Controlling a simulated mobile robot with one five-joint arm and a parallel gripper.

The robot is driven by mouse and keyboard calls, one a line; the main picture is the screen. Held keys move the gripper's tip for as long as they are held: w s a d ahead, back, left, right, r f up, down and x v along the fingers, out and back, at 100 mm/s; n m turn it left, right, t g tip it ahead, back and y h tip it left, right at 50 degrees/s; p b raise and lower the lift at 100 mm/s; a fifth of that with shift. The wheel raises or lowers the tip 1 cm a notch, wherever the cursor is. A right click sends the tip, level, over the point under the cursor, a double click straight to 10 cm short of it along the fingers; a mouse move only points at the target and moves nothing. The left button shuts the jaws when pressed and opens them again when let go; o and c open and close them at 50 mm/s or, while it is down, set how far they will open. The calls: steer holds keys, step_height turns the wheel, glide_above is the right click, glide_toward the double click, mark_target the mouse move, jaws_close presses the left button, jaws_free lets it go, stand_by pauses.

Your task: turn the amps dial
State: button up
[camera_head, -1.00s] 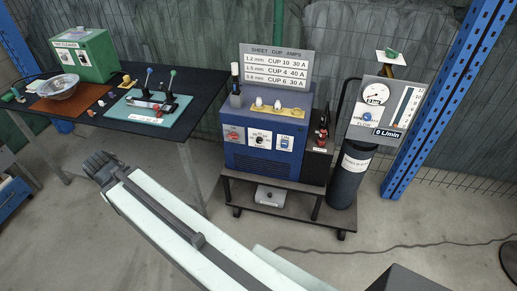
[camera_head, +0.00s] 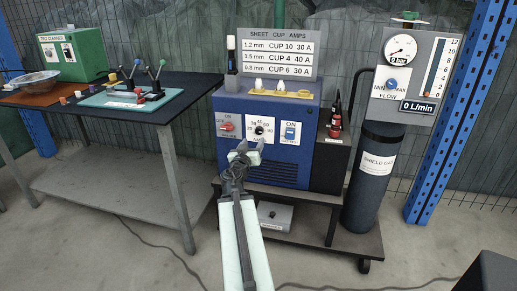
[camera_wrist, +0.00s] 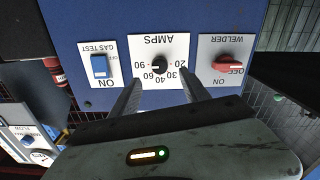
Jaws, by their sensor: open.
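The amps dial (camera_head: 259,130) is a small black knob on a white plate on the front of the blue welder (camera_head: 230,108). In the wrist view the dial (camera_wrist: 159,64) appears upside down, with numbers from 20 to 90 around it; its exact setting is too small to read. My gripper (camera_head: 243,150) is in front of the panel, just below the dial. In the wrist view my gripper (camera_wrist: 159,84) is open and empty, its fingers pointing at the plate on either side of the dial. I see no contact with the knob.
The red welder switch (camera_head: 226,127) and the blue gas test switch (camera_head: 290,132) flank the dial. A sign (camera_head: 276,54) listing sheet, cup and amps stands above. A gas cylinder (camera_head: 371,180) is at right, a table (camera_head: 180,115) at left. A grey pedal box (camera_head: 275,215) lies below.

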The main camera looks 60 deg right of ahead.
mark_target(258, 132)
steer(key=x, duration=0.8)
steer(key=shift+a, duration=0.1)
steer(key=shift+c, duration=0.3)
steer(key=shift+s, duration=0.1)
steer(key=c, duration=1)
steer(key=shift+d, duration=0.3)
jaws_close()
steer(key=shift+a, duration=0.3)
